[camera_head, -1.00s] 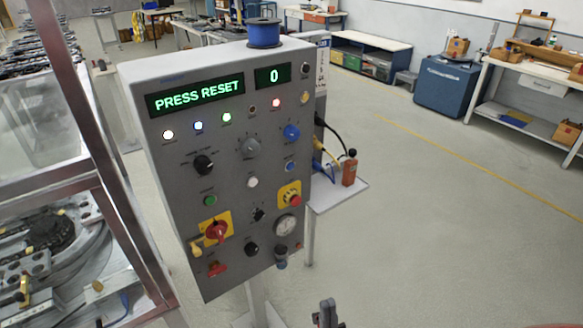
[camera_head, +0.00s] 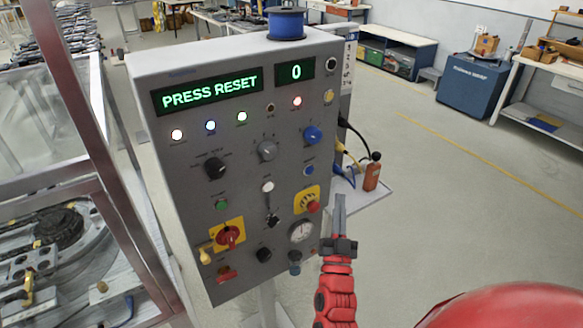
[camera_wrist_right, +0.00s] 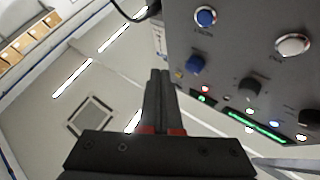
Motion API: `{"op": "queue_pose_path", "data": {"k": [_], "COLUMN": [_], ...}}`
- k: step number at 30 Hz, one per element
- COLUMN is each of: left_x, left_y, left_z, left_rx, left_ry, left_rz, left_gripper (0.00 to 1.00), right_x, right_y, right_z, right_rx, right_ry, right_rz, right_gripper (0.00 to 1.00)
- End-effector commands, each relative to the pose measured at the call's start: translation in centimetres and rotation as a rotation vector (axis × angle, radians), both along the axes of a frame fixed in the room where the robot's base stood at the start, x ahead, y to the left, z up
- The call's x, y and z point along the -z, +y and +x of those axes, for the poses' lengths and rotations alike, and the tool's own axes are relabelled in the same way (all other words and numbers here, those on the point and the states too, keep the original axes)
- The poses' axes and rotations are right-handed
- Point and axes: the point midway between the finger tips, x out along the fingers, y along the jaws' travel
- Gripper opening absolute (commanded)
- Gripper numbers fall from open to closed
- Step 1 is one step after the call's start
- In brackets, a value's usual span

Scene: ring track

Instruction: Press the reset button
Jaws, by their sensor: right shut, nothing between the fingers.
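The grey control panel (camera_head: 225,150) stands upright with a lit green display (camera_head: 211,88) reading "PRESS RESET" and another showing 0. A small blue button (camera_head: 308,170) sits at its right side, with a white button (camera_head: 267,187) to its left. In the wrist view the blue button (camera_wrist_right: 205,17) and white button (camera_wrist_right: 291,45) appear larger; their labels are too blurred to read. My right gripper (camera_head: 340,200) is shut and empty beside the panel's lower right edge. In the wrist view its fingers (camera_wrist_right: 159,75) point past the panel's edge, apart from the buttons. My left gripper is not in view.
A red mushroom button on a yellow plate (camera_head: 302,197), a gauge (camera_head: 301,231) and several knobs crowd the panel. A small side shelf (camera_head: 372,198) holds an orange bottle-like item (camera_head: 372,173) and cables. The floor to the right is clear.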

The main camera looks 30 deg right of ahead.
Motion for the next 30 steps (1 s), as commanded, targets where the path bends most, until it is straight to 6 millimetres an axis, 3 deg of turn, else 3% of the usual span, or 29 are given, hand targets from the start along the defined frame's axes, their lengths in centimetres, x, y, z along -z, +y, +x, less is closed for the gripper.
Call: {"op": "queue_pose_path", "data": {"k": [19, 30], "left_x": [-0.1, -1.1], "left_y": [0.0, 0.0], "left_z": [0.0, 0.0], "left_rx": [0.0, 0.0], "left_ry": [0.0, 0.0], "left_rz": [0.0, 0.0], "left_gripper": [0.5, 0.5], "right_x": [0.3, 0.1], "right_y": [-0.6, -0.3], "right_z": [0.8, 4.8], "right_rx": [-0.001, -0.001], "right_ry": [0.031, 0.031], "right_rz": [0.021, 0.021], "right_gripper": [0.0, 0.0]}}
